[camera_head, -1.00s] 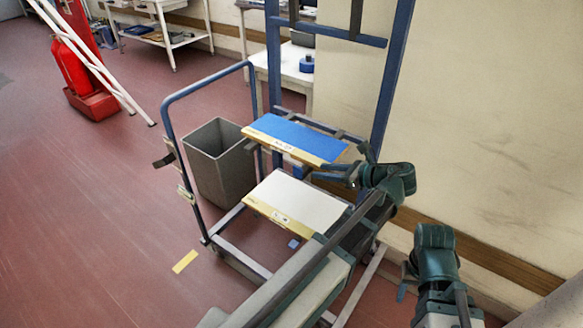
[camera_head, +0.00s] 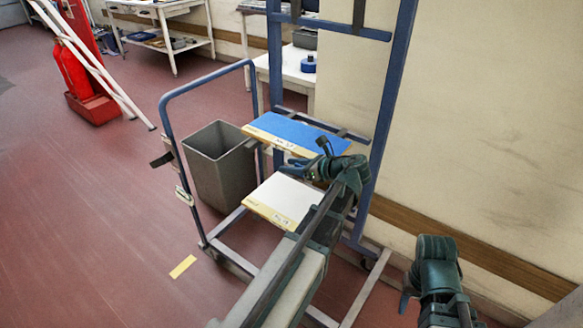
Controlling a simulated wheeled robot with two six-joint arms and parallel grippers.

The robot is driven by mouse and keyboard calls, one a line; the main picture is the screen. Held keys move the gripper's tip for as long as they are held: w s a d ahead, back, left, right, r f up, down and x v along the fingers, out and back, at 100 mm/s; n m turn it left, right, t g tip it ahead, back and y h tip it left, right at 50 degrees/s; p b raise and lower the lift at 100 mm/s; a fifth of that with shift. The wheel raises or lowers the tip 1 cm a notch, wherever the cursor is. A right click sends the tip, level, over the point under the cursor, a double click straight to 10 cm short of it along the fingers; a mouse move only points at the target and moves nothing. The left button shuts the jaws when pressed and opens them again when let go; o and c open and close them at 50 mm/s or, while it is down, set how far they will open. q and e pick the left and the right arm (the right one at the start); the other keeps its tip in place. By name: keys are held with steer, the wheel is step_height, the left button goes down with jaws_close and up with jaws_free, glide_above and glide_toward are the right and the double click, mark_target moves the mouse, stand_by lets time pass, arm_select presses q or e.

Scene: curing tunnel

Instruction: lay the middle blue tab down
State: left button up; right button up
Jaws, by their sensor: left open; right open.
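A blue-topped board (camera_head: 288,128) with a pale yellow front edge and a small label lies on the upper level of a blue-framed trolley. A white-topped board (camera_head: 285,198) with a similar edge is below it. I cannot make out a separate middle blue tab. My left gripper (camera_head: 296,168) is open at the front right corner of the blue-topped board, above the white one. It hides part of both, and I cannot tell whether it touches either. My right gripper (camera_head: 406,294) is low at the right, away from the boards, its fingers barely showing.
The trolley's blue handle (camera_head: 172,130) and tall uprights (camera_head: 391,105) frame the boards. A grey bin (camera_head: 222,165) stands close left. The wall (camera_head: 490,130) is at the right. Open red floor lies left, with a yellow strip (camera_head: 182,267).

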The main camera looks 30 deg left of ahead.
arm_select(q)
jaws_close()
stand_by(0.5)
steer(key=shift+s+a+f+n+t+y+b, duration=0.1)
steer(key=shift+s+f+n+t+y+b, duration=0.3)
steer(key=shift+n+t+b, duration=1.2)
steer(key=shift+s+d+f+n+t+y+b, duration=0.1)
steer(key=shift+s+f+n+t+y+b, duration=0.5)
steer(key=shift+n+b, duration=1.8)
steer(key=shift+s+a+f+n+t+y+b, duration=0.25)
steer(key=shift+n+t+b, duration=1.1)
steer(key=shift+n, duration=1.35)
steer(key=shift+w+d+r, duration=0.15)
